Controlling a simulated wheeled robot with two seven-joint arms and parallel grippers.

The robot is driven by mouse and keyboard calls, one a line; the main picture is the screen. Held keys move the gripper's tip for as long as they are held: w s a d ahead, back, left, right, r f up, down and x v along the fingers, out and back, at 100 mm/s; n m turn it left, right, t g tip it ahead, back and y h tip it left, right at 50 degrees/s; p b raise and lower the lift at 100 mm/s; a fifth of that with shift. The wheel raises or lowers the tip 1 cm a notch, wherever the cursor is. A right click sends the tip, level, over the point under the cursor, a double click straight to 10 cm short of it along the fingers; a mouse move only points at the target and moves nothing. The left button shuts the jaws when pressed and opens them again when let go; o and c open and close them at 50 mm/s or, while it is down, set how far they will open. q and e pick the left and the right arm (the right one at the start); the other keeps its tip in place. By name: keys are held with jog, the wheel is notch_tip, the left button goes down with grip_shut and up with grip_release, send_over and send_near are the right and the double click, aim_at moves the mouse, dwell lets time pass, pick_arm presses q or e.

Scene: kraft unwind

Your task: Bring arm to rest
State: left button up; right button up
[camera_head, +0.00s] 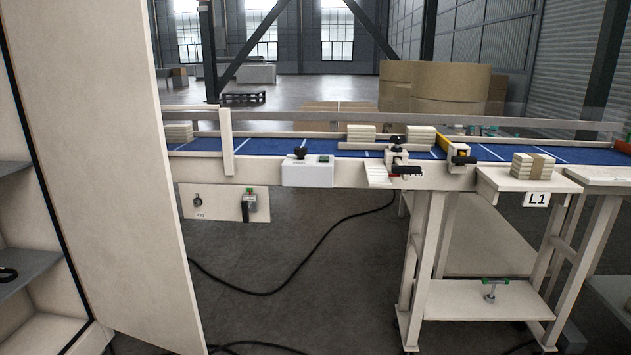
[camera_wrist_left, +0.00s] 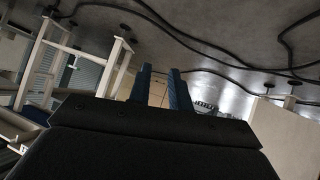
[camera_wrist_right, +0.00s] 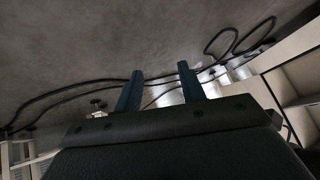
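Neither arm shows in the head view. In the left wrist view my left gripper (camera_wrist_left: 160,88) has its two blue fingers a small gap apart, with nothing between them. In the right wrist view my right gripper (camera_wrist_right: 157,88) has its two blue fingers wider apart, with nothing between them. Both grippers are clear of any object, with grey floor and black cables behind their fingers.
A conveyor with a blue belt (camera_head: 268,145) crosses the head view, with pale stacks on it. A banded stack (camera_head: 532,166) sits on the side table marked L1 (camera_head: 490,181). A tall pale panel (camera_head: 100,150) stands close at left. A black cable (camera_head: 290,283) lies on open floor.

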pick_arm(q)
jog(key=s+f+g, duration=0.1)
jog(key=s+f, duration=0.3)
jog(key=s, duration=0.5)
jog(key=s+f+g, duration=0.1)
jog(key=s+f, duration=0.3)
jog(key=s, duration=0.5)
jog(key=a+r+g+y+p, duration=0.1)
jog(key=a+r+p, duration=0.2)
jog(key=r, duration=0.9)
jog(key=s+a+r+g+p, duration=0.1)
jog(key=r+p, duration=0.5)
jog(key=r, duration=0.7)
jog(key=s+a+r+g+y+p, duration=0.1)
jog(key=a+r+g+p, duration=0.2)
jog(key=r, duration=1)
jog(key=shift+a+r+y+p, duration=0.2)
jog(key=shift+a+y+p, duration=0.1)
jog(key=shift+a+p, duration=0.65)
pick_arm(e)
jog(key=s+d+r+g+h, duration=0.1)
jog(key=d+r, duration=0.3)
jog(key=r, duration=1.5)
jog(key=s+d+r+g+h, duration=0.1)
jog(key=d+r+g, duration=0.3)
jog(key=r, duration=1.5)
jog(key=shift+s+r, duration=0.3)
pick_arm(q)
jog(key=shift+d, duration=0.15)
